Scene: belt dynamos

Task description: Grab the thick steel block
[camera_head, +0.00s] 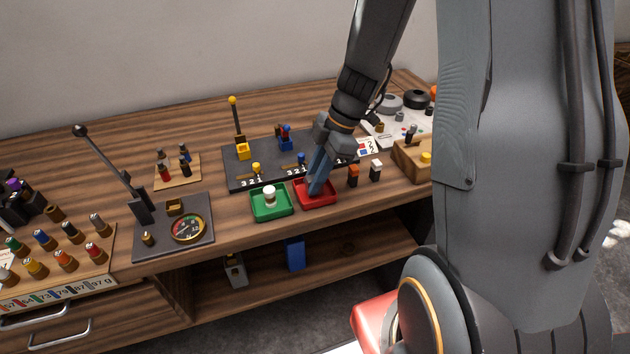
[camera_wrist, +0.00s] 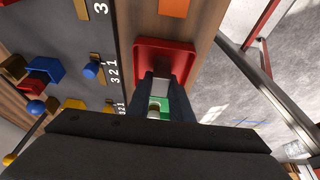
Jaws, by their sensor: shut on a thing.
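My gripper (camera_head: 315,191) reaches down into the small red tray (camera_head: 332,202) on the workbench. In the wrist view the jaws (camera_wrist: 163,87) are shut on a small light grey block (camera_wrist: 160,86), which looks like the steel block. It sits between the fingertips over the red tray (camera_wrist: 182,48). Its lower part is hidden, so I cannot tell whether it touches the tray floor. In the head view the fingers hide the block.
A green tray (camera_head: 262,211) with a white-topped piece (camera_head: 269,191) stands just left. An orange-topped block (camera_head: 353,173) and a white-topped block (camera_head: 376,169) stand right. Behind is a dark panel (camera_head: 238,175) with levers. A gauge plate (camera_head: 157,242) lies farther left.

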